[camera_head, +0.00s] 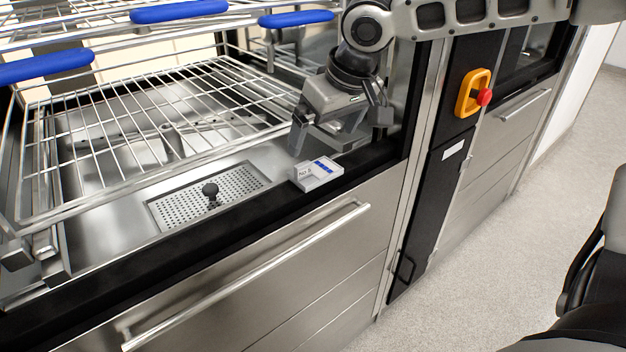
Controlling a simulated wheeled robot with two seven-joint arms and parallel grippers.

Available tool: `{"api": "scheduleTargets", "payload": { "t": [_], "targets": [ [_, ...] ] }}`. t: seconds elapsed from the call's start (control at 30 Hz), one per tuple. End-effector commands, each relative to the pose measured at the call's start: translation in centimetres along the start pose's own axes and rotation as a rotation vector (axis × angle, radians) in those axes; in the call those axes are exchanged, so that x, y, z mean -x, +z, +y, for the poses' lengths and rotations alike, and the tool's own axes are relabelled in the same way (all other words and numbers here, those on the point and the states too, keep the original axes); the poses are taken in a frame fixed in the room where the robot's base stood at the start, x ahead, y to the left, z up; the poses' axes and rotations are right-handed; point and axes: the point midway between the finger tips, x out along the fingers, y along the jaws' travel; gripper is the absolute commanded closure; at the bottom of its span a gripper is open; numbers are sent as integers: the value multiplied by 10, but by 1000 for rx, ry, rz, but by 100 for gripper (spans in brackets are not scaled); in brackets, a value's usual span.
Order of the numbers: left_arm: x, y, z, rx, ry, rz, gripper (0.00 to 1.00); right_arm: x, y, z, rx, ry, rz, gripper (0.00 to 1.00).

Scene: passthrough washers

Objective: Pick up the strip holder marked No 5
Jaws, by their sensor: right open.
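The strip holder (318,173) is a small white tray with blue pieces in it and a small printed label on its left end. The label is too small to read for certain. The holder lies on the black front ledge of the washer opening, right of the perforated drain plate. My right gripper (338,135) is open and empty, pointing down just above and behind the holder in the picture. I see no contact between them. My left gripper is not in view.
A wire rack (165,125) with blue handles (180,11) fills the washer's left side. A drain plate (208,195) with a black knob lies in front of it. A yellow and red emergency stop (473,94) sits on the pillar to the right. The floor at right is partly clear.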

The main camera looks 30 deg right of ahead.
Motion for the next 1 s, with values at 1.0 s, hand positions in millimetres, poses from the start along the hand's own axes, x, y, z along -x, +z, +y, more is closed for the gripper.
{"api": "scheduleTargets", "payload": {
  "t": [1.0],
  "targets": [
    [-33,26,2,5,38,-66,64,-71,6,-5,0,-1,0,31]
  ]
}}
